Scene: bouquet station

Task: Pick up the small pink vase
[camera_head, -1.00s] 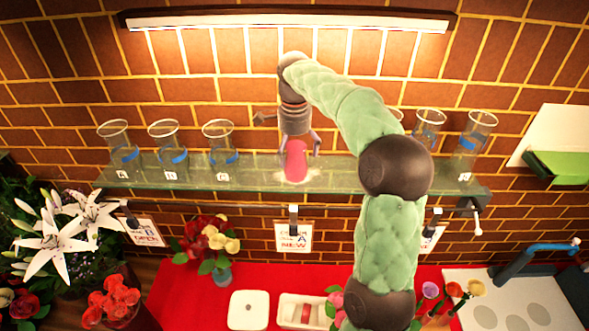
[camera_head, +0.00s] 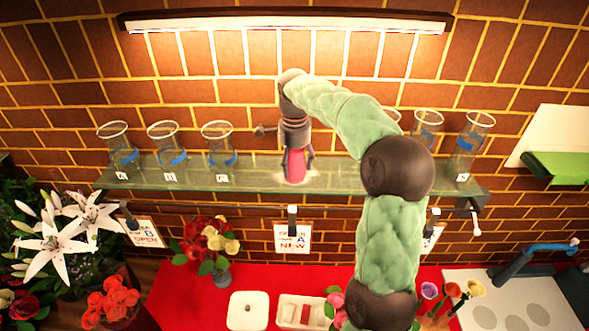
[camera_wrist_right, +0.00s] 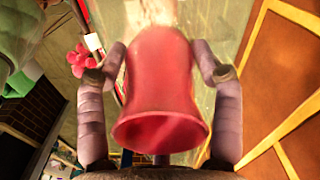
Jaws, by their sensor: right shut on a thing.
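The small pink vase (camera_head: 296,168) stands on the glass shelf in the middle of the brick wall. My right gripper (camera_head: 298,158) points down over it, with one finger on each side. In the right wrist view the vase (camera_wrist_right: 160,85) fills the middle, its open mouth towards the camera. There the right gripper (camera_wrist_right: 161,62) is shut on the vase, its fingers against both sides. The vase's base seems to be at the shelf; I cannot tell whether it touches. My left gripper is not in view.
The glass shelf (camera_head: 255,181) holds several clear glass vases with blue bands, three at left (camera_head: 218,145) and others at right (camera_head: 470,145). Paper signs (camera_head: 293,238) hang below it. Flowers, a white dish (camera_head: 248,310) and a red mat (camera_head: 270,278) lie beneath.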

